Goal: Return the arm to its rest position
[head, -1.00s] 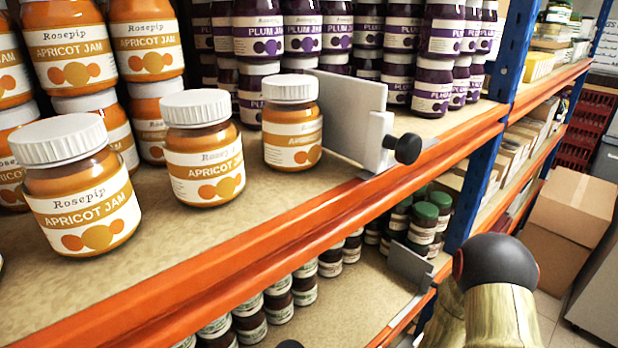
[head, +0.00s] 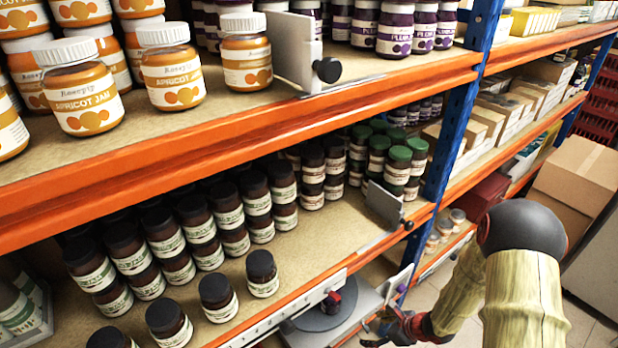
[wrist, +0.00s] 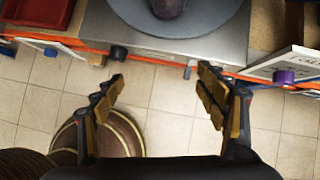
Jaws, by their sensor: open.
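My gripper (head: 388,322) shows low in the head view, to the right of the lower shelf's front edge. In the wrist view my gripper (wrist: 160,88) has its two padded fingers wide apart, with nothing between them. Bare tiled floor lies below it. My arm, with a dark round joint and a tan sleeve, fills the lower right of the head view.
A grey round plate (head: 312,320) bearing a dark object (head: 331,302) is close to my gripper; the plate (wrist: 190,28) tops the wrist view. Dark-lidded jars (head: 262,272) crowd the lower shelf, apricot jars (head: 82,90) the upper. A cardboard box (head: 580,172) stands right.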

